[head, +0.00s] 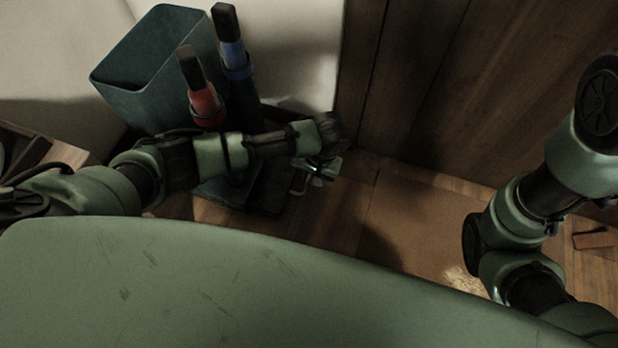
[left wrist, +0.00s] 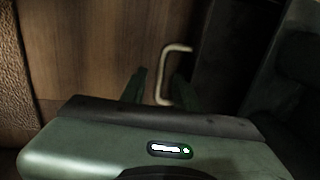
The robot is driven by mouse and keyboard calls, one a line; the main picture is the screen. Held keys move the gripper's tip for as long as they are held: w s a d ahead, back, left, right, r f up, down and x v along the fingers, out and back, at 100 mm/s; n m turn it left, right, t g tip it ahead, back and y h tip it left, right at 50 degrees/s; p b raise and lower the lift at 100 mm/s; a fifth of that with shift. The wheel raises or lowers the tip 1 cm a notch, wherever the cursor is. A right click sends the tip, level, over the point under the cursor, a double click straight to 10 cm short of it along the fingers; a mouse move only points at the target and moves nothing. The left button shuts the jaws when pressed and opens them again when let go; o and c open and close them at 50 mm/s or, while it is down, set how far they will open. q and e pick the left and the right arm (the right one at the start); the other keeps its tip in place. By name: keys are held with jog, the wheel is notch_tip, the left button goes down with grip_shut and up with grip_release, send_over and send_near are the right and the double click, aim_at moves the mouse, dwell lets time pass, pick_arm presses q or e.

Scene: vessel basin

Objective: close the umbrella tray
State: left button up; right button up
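The umbrella stand (head: 271,193) is a dark, low tray-like base below two upright umbrellas, one red (head: 205,103) and one blue (head: 233,60). My left arm crosses in front and hides much of it. My left gripper (head: 311,178) points down at the stand's right side. In the left wrist view its two dark green fingers (left wrist: 158,90) are apart. A pale bent metal handle (left wrist: 162,72) shows between them; I cannot tell whether they touch it. My right gripper is outside both views.
A wooden panel wall (head: 430,80) rises at the back right. The brown mat (head: 415,220) and wooden floor right of the stand are mostly clear.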

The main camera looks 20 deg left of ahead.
pick_arm(q)
grip_shut()
dwell(1.4)
